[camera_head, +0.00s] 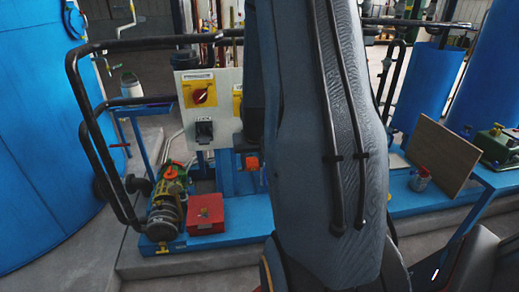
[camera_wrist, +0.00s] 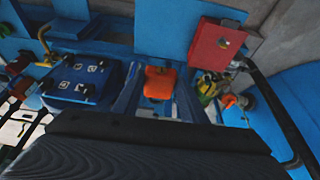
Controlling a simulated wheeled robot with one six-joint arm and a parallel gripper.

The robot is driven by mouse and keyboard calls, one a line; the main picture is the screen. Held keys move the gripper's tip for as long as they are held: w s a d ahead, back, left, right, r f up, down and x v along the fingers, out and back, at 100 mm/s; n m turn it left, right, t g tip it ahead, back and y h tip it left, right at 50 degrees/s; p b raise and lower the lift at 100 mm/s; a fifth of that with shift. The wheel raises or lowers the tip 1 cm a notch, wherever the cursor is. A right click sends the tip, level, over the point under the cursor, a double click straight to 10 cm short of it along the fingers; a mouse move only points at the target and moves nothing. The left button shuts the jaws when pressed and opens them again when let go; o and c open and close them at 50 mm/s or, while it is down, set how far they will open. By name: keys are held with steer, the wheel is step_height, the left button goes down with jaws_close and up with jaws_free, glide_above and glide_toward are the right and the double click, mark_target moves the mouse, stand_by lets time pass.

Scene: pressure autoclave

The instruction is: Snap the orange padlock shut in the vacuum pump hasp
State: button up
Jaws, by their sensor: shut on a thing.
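The orange padlock (camera_head: 252,162) shows at the left edge of my arm in the head view, low beside the switch panel. In the wrist view the orange padlock body (camera_wrist: 159,82) is near the middle. My gripper (camera_head: 249,148) is shut on it, mostly hidden by my arm. The grey switch panel (camera_head: 222,117) carries a red-and-yellow rotary switch (camera_head: 200,94) and a dark fitting (camera_head: 204,131). I cannot make out the hasp or the padlock's shackle.
A red box (camera_head: 205,214) stands on the blue skid beside a pump (camera_head: 163,215). The red box also shows in the wrist view (camera_wrist: 215,45). A black tube rail (camera_head: 84,122) bends around the left. A brown board (camera_head: 440,153) leans at the right.

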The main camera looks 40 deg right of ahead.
steer(key=shift+s+d+r, duration=0.35)
steer(key=shift+d+r, duration=0.45)
steer(key=shift+p, duration=0.3)
steer(key=w+d, duration=0.2)
steer(key=w, duration=0.1)
steer(key=w+d, duration=0.1)
steer(key=w, duration=0.1)
stand_by(1.8)
steer(key=shift+w+d+b, duration=0.15)
steer(key=shift+w+d, duration=0.3)
steer(key=shift+w, duration=0.3)
steer(key=shift+w+d+b, duration=0.1)
steer(key=shift+w+d, duration=0.35)
steer(key=shift+w, duration=0.25)
steer(key=shift+w+d+b, duration=0.15)
steer(key=shift+w+d, duration=0.3)
steer(key=shift+w, duration=0.3)
stand_by(1.0)
